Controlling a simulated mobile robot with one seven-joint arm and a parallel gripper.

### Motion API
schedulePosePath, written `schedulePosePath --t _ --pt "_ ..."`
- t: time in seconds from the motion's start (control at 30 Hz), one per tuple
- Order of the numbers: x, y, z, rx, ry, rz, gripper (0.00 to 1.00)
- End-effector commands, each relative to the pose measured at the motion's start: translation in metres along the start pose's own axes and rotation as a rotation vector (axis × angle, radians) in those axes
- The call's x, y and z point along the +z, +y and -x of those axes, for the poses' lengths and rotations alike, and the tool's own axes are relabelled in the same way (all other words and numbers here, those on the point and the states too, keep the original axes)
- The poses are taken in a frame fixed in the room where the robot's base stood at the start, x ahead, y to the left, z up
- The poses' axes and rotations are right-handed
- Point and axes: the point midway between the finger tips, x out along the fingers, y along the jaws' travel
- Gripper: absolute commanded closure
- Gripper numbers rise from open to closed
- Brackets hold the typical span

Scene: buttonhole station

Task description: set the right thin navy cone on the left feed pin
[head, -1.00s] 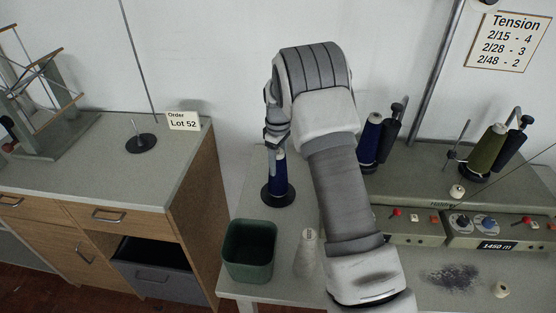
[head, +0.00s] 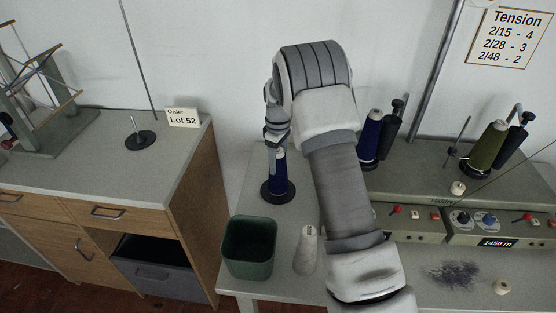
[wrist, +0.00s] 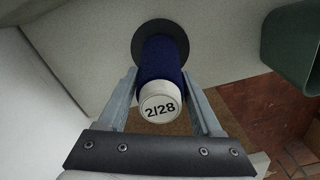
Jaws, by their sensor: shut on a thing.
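A thin navy cone (head: 280,178) with a white top marked 2/28 stands upright over a round black base (head: 266,197) on the table left of the machine. It also shows in the wrist view (wrist: 162,60), over its black base (wrist: 181,34). My gripper (head: 275,150) is above it, with its fingers down on both sides of the cone's top and shut on it. A second navy cone (head: 370,137) stands on the machine, partly behind my arm. An empty pin on a black base (head: 140,139) stands on the left cabinet. A thin rod (head: 460,135) rises from the machine.
A green bin (head: 250,250) and a pale grey cone (head: 307,250) stand at the table's front. An olive cone (head: 487,147) and black cylinders are on the machine. The Order Lot 52 card (head: 183,117) is at the cabinet's back edge. A gap separates cabinet and table.

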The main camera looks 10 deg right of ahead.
Motion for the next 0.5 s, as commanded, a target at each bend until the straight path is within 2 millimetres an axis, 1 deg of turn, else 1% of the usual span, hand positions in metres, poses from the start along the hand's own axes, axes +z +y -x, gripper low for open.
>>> schedulePosePath --t 0.27,0.3,0.47,0.5 --pt "0.0001 0.0001 -0.0048 0.000 0.000 0.000 1.00" --pt "0.0000 0.0001 -0.0045 0.000 0.000 0.000 0.29" --pt "0.0000 0.0000 -0.0042 0.000 0.000 0.000 0.01" --pt "0.0000 0.0000 -0.0042 0.000 0.000 0.000 0.00"
